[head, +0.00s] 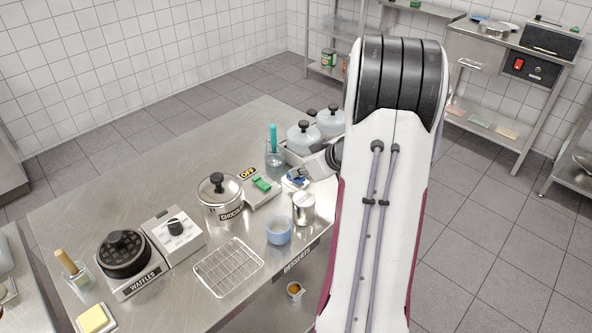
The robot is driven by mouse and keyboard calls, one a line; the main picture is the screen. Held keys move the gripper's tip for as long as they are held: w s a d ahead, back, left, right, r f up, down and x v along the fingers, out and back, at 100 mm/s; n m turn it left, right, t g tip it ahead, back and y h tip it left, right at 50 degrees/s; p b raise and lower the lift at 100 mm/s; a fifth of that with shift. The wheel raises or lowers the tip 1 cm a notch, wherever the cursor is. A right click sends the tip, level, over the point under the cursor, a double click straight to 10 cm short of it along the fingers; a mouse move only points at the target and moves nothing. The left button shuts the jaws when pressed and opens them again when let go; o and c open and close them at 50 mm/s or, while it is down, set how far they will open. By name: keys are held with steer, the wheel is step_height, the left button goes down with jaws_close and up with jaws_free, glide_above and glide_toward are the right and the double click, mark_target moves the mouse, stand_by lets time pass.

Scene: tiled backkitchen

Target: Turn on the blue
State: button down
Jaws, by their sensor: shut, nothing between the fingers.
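A small blue part (296,178), which looks like a switch or lever, sits on a pale base on the steel table (150,175), just right of a green lever. My gripper (306,174) is shut and empty, reaching in from the right close to the blue part. It covers some of the blue part, and I cannot tell whether they touch. I cannot read any sign for the blue part.
A lidded chocolate pot (220,198), a metal can (303,209) and a blue cup (278,231) stand close in front. A glass with a teal handle (274,150) and lidded containers (304,138) stand behind. A wire rack (228,267) and waffle iron (124,254) lie left.

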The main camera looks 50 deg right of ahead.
mark_target(302, 179)
steer(key=shift+s+f, duration=0.1)
steer(key=shift+s, duration=0.3)
stand_by(0.3)
steer(key=shift+s+r, duration=0.15)
steer(key=shift+r, duration=1)
steer(key=shift+s+r, duration=0.2)
steer(key=shift+r, duration=0.9)
steer(key=s+f+v, duration=0.1)
steer(key=v, duration=0.8)
steer(key=shift+s+r, duration=0.15)
steer(key=shift+s, duration=0.05)
steer(key=shift+w, duration=0.1)
steer(key=shift+w+r+t, duration=0.45)
steer(key=shift+r+t, duration=0.05)
steer(key=shift+t, duration=0.2)
